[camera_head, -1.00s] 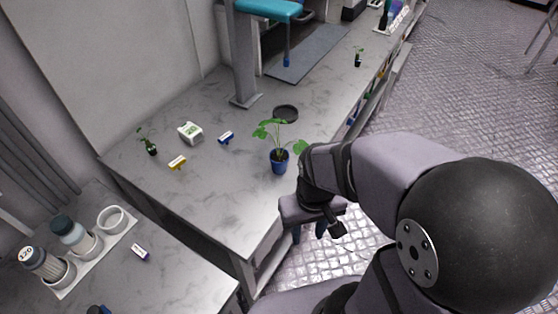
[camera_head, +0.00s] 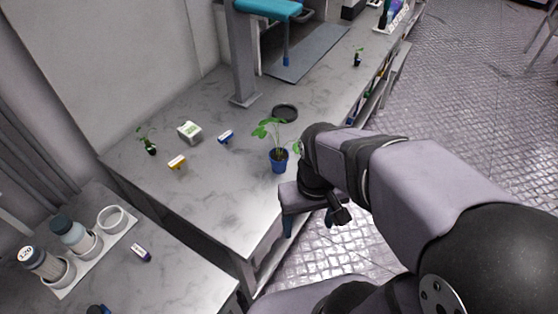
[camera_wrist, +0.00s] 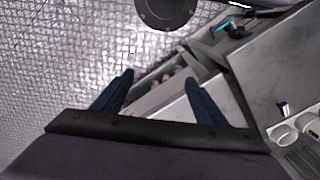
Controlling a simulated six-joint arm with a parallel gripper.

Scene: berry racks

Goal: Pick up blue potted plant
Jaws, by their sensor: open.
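The blue potted plant (camera_head: 278,160) stands upright on the grey bench, near its front edge, with green leaves above the blue pot. My gripper (camera_head: 307,222) is just right of and below the pot in the head view, by the bench's front edge, apart from the pot. In the wrist view my gripper (camera_wrist: 160,95) shows two dark blue fingers spread wide with nothing between them. The plant does not show in the wrist view. Part of its right-hand leaves is hidden behind my arm in the head view.
A black round dish (camera_head: 285,112) lies behind the plant. A white box (camera_head: 189,132), a blue block (camera_head: 226,137), a yellow block (camera_head: 177,162) and a small dark potted plant (camera_head: 150,148) stand to the left. A bottle rack (camera_head: 90,262) sits on the near-left bench.

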